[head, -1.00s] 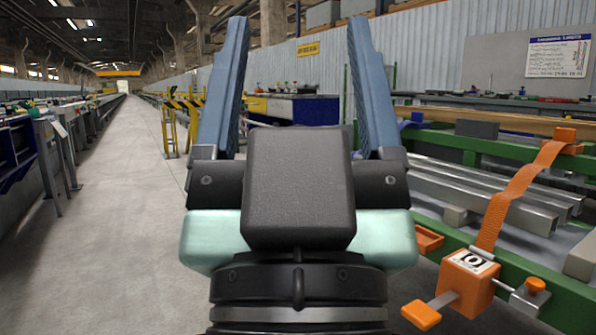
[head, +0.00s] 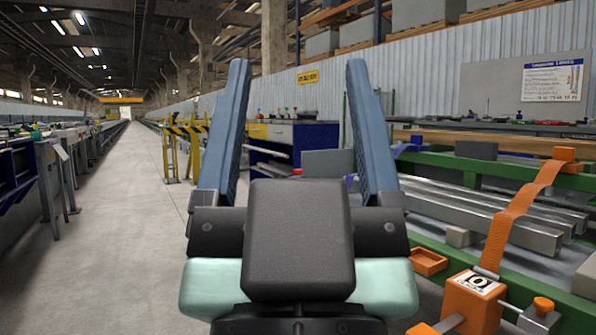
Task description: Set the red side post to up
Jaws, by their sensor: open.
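My gripper (head: 297,80) fills the middle of the head view, pointing away from me. Its two blue fingers stand wide apart with nothing between them. A small red piece (head: 297,171) shows low between the fingers, just above the dark wrist housing. It may be the top of the red side post; the rest is hidden behind my gripper, so I cannot tell whether it is up or down. It looks farther off than the fingers, not touched by them. A blue post (head: 411,145) stands at the table to the right.
The green-framed runout table (head: 530,277) with metal bars (head: 500,222) fills the right side. An orange ratchet box (head: 472,300) with a strap (head: 515,215) is at its near edge, close to my gripper's right. The concrete aisle (head: 110,230) is clear at left.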

